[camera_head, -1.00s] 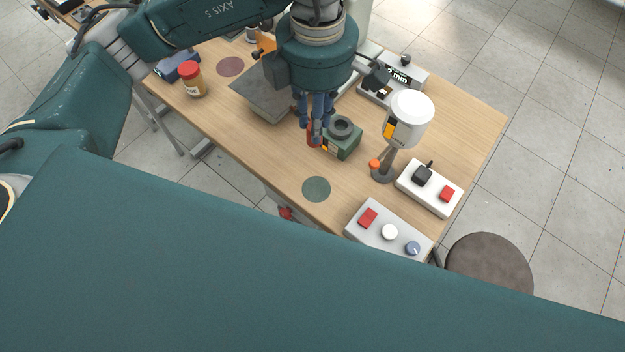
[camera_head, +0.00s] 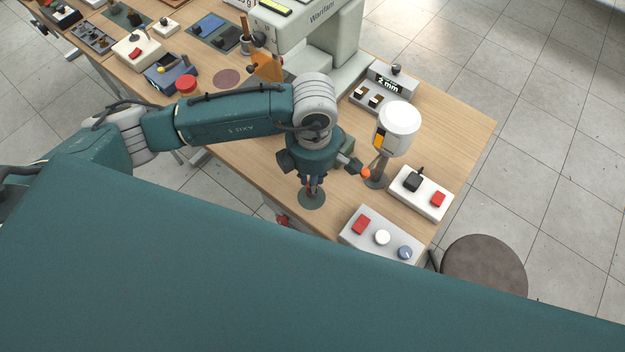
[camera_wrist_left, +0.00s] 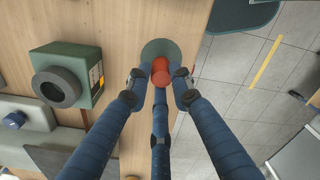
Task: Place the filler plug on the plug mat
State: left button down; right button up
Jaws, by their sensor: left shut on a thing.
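The red filler plug (camera_wrist_left: 161,72) is between the fingers of my left gripper (camera_wrist_left: 160,76), which is shut on it. The round dark green plug mat (camera_wrist_left: 166,45) lies directly behind and below the plug in the left wrist view. In the head view my left gripper (camera_head: 313,190) points down over the mat (camera_head: 312,204), with the fingers covering part of it. I cannot tell whether the plug touches the mat. My right gripper is not in view.
A green block with a dark ring (camera_wrist_left: 60,86) stands beside the mat, mostly hidden by my arm in the head view. A white control box (camera_head: 382,237) and a white canister on a stand (camera_head: 399,128) are to the right. The table edge is close to the mat.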

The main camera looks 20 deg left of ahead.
pick_arm(q)
jog(key=shift+f, duration=0.85)
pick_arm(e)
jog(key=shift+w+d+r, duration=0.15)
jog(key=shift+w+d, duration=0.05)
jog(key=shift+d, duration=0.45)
pick_arm(q)
jog(key=shift+f, duration=0.2)
jog(key=c, duration=1.5)
grip_release()
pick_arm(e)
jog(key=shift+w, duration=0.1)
